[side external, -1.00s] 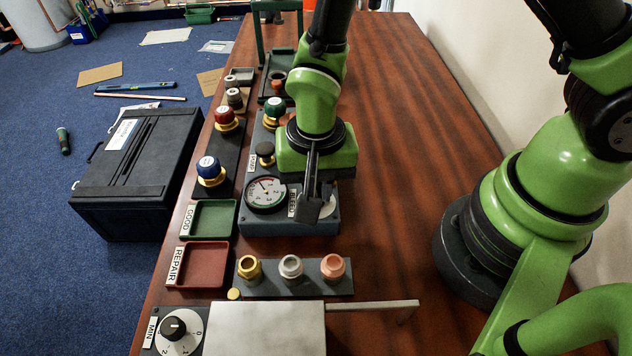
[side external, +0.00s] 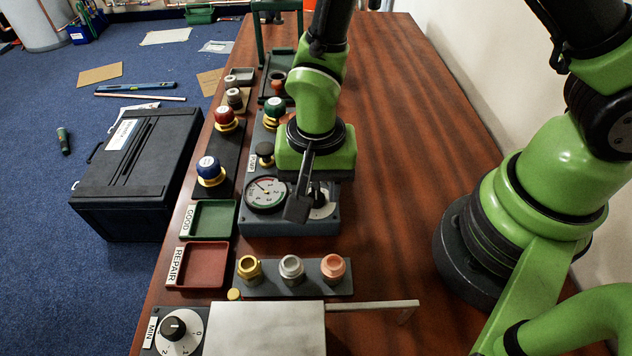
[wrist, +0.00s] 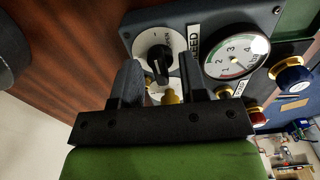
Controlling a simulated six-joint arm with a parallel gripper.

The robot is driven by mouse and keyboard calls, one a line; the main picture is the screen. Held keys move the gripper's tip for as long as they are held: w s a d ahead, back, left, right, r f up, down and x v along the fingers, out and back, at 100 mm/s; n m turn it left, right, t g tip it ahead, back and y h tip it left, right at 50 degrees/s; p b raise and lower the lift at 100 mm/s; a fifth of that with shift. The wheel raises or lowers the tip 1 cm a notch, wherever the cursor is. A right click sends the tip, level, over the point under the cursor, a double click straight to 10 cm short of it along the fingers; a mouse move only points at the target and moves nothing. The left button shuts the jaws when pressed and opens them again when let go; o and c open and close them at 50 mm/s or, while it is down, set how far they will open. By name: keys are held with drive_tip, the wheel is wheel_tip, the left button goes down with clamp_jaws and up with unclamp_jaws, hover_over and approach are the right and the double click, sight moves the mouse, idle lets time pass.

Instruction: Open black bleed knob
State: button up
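The black bleed knob (wrist: 157,58) sits on a round white dial (wrist: 149,43) beside the BLEED label (wrist: 193,38). In the side view, the knob (side external: 319,196) is partly hidden by a finger of my gripper (side external: 307,203). My gripper (wrist: 159,66) points down at the dial. Its two dark fingers stand apart on either side of the knob, with visible gaps. I cannot tell whether either finger touches it. The pressure gauge (side external: 266,193) is just left of the fingers in the side view and right of them in the wrist view (wrist: 237,52).
The dial and gauge are on a grey panel (side external: 290,229). A black pump knob (side external: 265,150) and a green-capped valve (side external: 274,108) stand farther back. Green (side external: 214,203) and red (side external: 191,249) trays lie left. A fitting rack (side external: 310,282) is in front.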

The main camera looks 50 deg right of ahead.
wheel_tip(320, 180, up, 10)
idle(0.6)
wheel_tip(320, 180, up, 10)
drive_tip(key=n+t+y, duration=0.2)
drive_tip(key=t, duration=0.1)
hover_over(316, 189)
drive_tip(key=s+d, duration=0.2)
drive_tip(key=d, duration=0.4)
drive_tip(key=s+d+r+n+t, duration=0.3)
drive_tip(key=s+d+r+t, duration=0.1)
drive_tip(key=s, duration=0.3)
drive_tip(key=shift+s+r, duration=0.4)
drive_tip(key=shift+r, duration=0.5)
